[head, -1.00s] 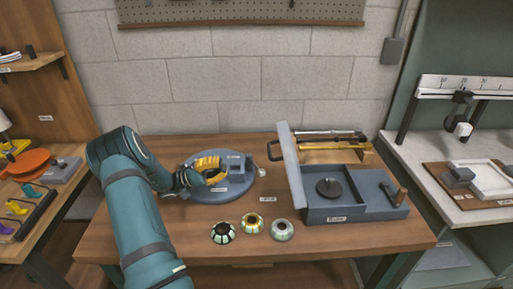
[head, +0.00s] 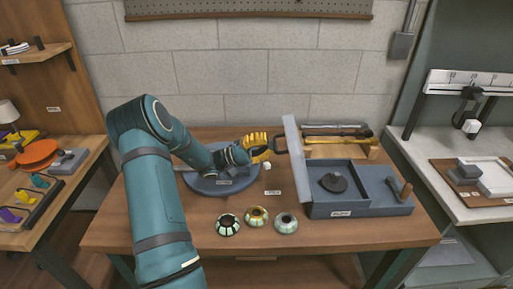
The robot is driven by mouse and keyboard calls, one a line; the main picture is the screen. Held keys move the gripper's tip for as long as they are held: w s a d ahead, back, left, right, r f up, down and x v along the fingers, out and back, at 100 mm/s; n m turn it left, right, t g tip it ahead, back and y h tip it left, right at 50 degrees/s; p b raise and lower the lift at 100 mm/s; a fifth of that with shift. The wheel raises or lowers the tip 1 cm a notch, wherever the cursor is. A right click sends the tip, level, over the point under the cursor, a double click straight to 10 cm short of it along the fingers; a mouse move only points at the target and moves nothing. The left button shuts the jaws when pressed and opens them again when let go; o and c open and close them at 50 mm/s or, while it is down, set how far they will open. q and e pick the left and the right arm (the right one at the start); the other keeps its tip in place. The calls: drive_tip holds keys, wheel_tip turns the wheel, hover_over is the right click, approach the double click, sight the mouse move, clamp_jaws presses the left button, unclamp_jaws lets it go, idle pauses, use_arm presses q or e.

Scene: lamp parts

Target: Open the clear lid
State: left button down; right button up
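A blue-grey box (head: 330,208) stands at the right of the wooden table. Its lid (head: 294,160), which looks pale grey here rather than clear, stands nearly upright along the box's left side, its top leaning slightly left. The box is uncovered, with a dark round piece (head: 333,182) inside. A dark handle (head: 280,145) sticks out left from the lid. My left gripper (head: 264,149), with yellow fingers, is just left of the handle. I cannot tell whether it touches the handle or how far its fingers are apart. My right gripper is out of view.
A round blue-grey base (head: 205,188) lies partly under my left arm. Three small patterned round pieces, the middle one (head: 257,217), sit near the front edge. Long tools on a wooden rack (head: 340,150) lie behind the box. The front right tabletop is clear.

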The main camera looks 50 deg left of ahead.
sight(286, 132)
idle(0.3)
use_arm(q)
drive_tip(key=shift+g+y, duration=0.6)
drive_tip(key=shift+g, duration=0.1)
drive_tip(key=w+d+r+p, duration=0.2)
drive_tip(key=r, duration=0.1)
drive_tip(key=shift+w+p, duration=0.1)
drive_tip(key=shift+p, duration=0.25)
drive_tip(key=x, duration=0.2)
drive_tip(key=shift+w+d+r, duration=0.1)
drive_tip(key=shift+w+d, duration=0.05)
drive_tip(key=shift+w, duration=0.15)
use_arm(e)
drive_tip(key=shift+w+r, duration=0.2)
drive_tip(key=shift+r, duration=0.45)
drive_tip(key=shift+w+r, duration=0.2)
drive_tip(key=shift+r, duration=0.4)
